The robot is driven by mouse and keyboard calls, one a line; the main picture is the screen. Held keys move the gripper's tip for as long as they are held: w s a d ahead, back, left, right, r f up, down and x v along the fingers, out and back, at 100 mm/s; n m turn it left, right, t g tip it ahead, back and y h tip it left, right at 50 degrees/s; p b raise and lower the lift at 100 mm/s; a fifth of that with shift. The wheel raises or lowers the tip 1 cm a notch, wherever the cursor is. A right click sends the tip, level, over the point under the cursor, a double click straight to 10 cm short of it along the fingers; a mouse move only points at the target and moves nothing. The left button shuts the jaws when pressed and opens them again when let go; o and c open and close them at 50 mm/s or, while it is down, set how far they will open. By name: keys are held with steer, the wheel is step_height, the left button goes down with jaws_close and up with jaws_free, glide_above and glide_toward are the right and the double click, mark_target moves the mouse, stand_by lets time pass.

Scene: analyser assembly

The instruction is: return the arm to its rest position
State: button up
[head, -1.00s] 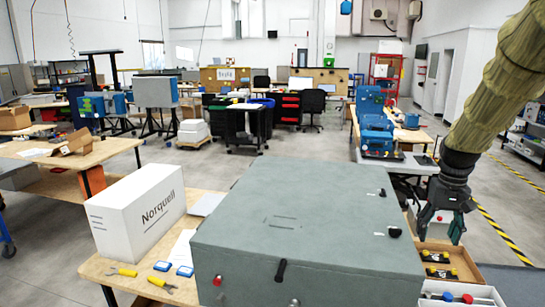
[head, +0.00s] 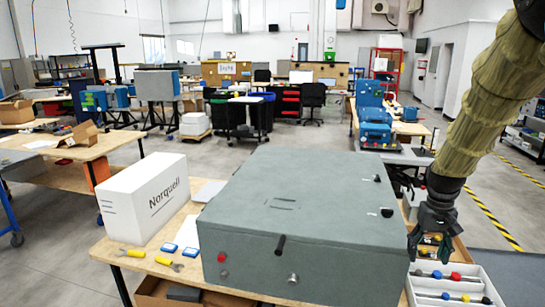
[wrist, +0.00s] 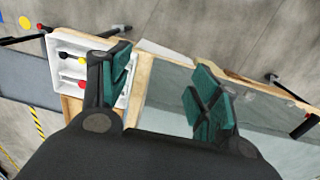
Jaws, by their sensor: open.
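My gripper (head: 432,240) hangs at the lower right of the head view, pointing down beside the right edge of the grey analyser box (head: 300,205). In the wrist view my gripper (wrist: 160,90) has its two green-padded fingers spread wide with nothing between them. The edge of the wooden table shows between and beyond the fingers. My arm comes down from the upper right in the head view. The analyser box is closed, and its surface also shows behind the right finger in the wrist view (wrist: 265,105).
A white tray (head: 487,290) with several coloured-knob parts stands right of the analyser, below my gripper. A cardboard box (head: 457,243) sits behind it. A white Norquell box (head: 146,205) stands on the left of the wooden table (head: 160,265).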

steer(key=s+a+f+b, duration=0.1)
steer(key=s+a+f, duration=0.3)
steer(key=f, duration=0.7)
steer(key=s+a+f+n+b, duration=0.15)
steer(key=s+f, duration=0.35)
steer(key=f, duration=0.5)
steer(key=s+a+f+b, duration=0.25)
steer(key=s+f, duration=0.25)
steer(key=f, duration=0.6)
steer(key=s+a+f+b, duration=0.1)
steer(key=s+a+f, duration=0.2)
steer(key=s+f, duration=0.2)
steer(key=s+a+f+b, duration=0.1)
steer(key=s+a+f, duration=0.3)
steer(key=s, duration=0.8)
steer(key=s+a+f+b, duration=0.1)
steer(key=s+a+f, duration=0.3)
steer(key=s+f, duration=0.4)
steer(key=shift+s+f+n, duration=0.25)
steer(key=shift+s+n, duration=0.1)
steer(key=shift+s, duration=0.1)
